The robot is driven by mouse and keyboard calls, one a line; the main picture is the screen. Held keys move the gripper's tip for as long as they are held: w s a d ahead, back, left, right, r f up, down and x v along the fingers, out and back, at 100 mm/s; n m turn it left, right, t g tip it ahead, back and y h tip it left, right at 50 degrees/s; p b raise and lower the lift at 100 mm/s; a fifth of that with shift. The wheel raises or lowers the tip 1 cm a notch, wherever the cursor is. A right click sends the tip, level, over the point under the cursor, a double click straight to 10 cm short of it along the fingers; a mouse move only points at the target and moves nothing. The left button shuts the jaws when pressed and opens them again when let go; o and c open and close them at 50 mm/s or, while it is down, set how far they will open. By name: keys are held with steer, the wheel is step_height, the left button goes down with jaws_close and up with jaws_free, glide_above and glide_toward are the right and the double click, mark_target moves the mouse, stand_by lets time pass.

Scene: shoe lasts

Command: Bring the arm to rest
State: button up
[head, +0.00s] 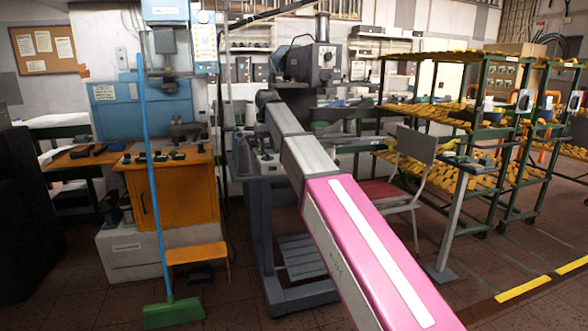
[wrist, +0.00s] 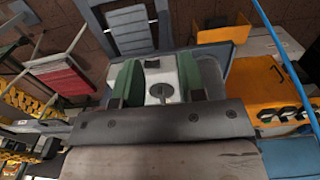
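My arm (head: 385,255), with a pink section and grey sections, stretches from the lower right of the head view up towards the grey machine stand at the middle. The dark far end of the arm that shows (head: 266,98) is above that stand. I see no held object in either view.
A grey stand (head: 300,290) is below the arm. An orange cabinet (head: 172,195) and blue broom pole (head: 152,170) are to its left. A chair (head: 410,165), a small post table (head: 455,215) and racks of yellow lasts (head: 460,115) are to its right.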

steer(key=s+d+f+m, duration=0.1)
steer(key=s+d+f, duration=0.5)
steer(key=f, duration=0.6)
steer(key=s+d+f+m, duration=0.1)
steer(key=s+d+f, duration=0.3)
steer(key=d+f, duration=0.65)
steer(key=s+d+f, duration=0.5)
steer(key=d+f, duration=0.1)
steer(key=f, duration=0.7)
steer(key=s+d+f+m, duration=0.1)
steer(key=s+d+f, duration=0.5)
steer(key=s+f, duration=0.2)
steer(key=shift+s+f, duration=0.35)
steer(key=shift+s, duration=0.9)
